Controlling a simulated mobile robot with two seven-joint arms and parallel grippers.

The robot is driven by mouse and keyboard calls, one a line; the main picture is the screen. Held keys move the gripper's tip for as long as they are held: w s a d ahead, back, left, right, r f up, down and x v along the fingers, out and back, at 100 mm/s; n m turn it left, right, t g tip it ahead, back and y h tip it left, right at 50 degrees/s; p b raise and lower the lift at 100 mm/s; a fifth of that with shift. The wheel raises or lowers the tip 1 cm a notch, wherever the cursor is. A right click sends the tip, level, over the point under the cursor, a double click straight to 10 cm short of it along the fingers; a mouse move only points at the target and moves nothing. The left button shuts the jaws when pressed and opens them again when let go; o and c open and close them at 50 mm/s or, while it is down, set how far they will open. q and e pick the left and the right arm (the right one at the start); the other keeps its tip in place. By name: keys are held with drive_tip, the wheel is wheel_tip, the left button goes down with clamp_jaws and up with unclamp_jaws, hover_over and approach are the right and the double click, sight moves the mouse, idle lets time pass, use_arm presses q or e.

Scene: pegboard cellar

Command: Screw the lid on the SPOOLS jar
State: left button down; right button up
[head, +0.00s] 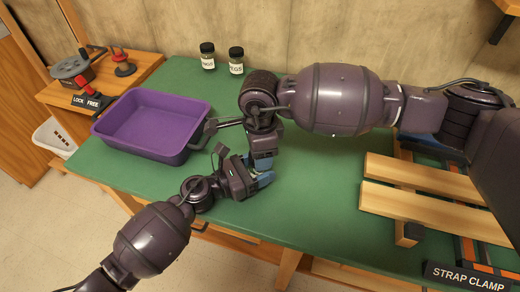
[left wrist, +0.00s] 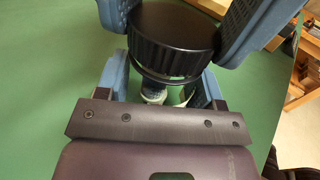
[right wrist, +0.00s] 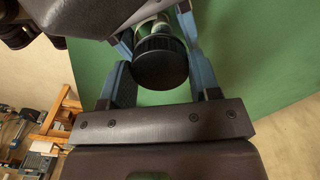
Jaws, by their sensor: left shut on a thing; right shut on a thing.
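A black ribbed lid (left wrist: 175,35) sits over the mouth of a clear glass jar (left wrist: 155,93), in line with it; pale spools show through the glass. I cannot tell how far the lid is threaded. In the right wrist view the lid (right wrist: 160,65) shows its flat top, with the jar (right wrist: 155,25) beyond it. My right gripper (head: 264,180) is shut on the lid from above. My left gripper (head: 258,184) is shut on the jar below it. In the head view the grippers hide jar and lid, and no jar label shows.
A purple bin (head: 150,122) stands on the green bench at left. Two small lidded jars (head: 208,57) (head: 236,60) stand at the back. Wooden slats (head: 430,207) and a STRAP CLAMP sign (head: 467,277) are at right. A LOCK FREE fixture (head: 85,100) is at far left.

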drive_tip(key=m, duration=2.4)
drive_tip(key=shift+m, duration=0.4)
drive_tip(key=m, duration=1.5)
drive_tip(key=shift+a+f, duration=0.1)
drive_tip(key=o, duration=0.9)
